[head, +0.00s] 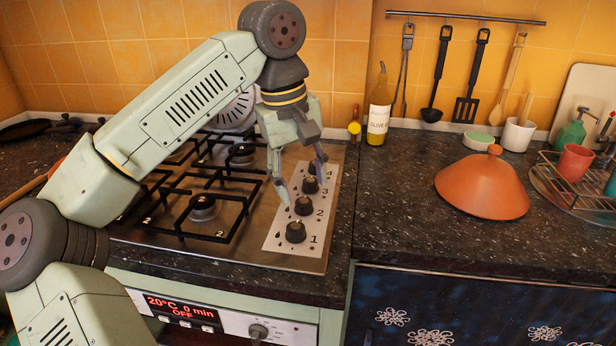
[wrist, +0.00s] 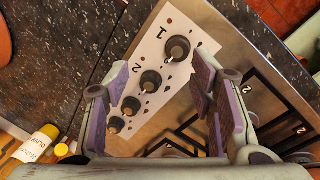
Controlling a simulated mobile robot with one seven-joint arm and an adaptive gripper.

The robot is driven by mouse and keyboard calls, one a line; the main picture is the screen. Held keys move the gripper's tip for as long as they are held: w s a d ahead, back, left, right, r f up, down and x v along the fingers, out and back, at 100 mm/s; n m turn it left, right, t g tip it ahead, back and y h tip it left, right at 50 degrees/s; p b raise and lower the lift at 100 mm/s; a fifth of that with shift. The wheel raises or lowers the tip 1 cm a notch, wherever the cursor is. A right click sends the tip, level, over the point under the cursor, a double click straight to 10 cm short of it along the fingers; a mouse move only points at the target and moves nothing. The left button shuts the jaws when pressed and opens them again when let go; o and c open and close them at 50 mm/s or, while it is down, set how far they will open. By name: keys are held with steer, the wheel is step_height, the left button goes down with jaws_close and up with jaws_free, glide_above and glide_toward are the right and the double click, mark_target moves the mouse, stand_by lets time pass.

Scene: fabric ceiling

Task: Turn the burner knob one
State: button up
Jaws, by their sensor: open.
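Burner knob one (head: 295,232) is a black round knob nearest the front of the white panel, beside the printed "1". It also shows in the wrist view (wrist: 178,48), near the top of the panel, beyond my fingertips. My gripper (head: 302,184) is open, pointing down over the row of knobs, behind knob one. In the wrist view my gripper (wrist: 160,80) has knob two (wrist: 150,81) between its fingers in the picture. I cannot tell how high the fingertips are above the panel. Nothing is held.
More knobs, including knob three (head: 310,185), stand behind in a row. Black pot grates (head: 205,205) lie left of the panel. An olive oil bottle (head: 378,108) stands behind on the right. An orange lid (head: 483,187) sits on the counter; the counter beside the panel is clear.

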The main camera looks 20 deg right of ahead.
mark_target(295, 226)
steer(key=shift+y, duration=0.7)
steer(key=f, duration=0.3)
steer(key=f+p, duration=0.1)
steer(key=f, duration=0.3)
steer(key=w+a+f+p, duration=0.1)
steer(key=f, duration=0.2)
steer(key=shift+f, duration=0.25)
steer(key=shift+c, duration=0.3)
steer(key=c, duration=1.1)
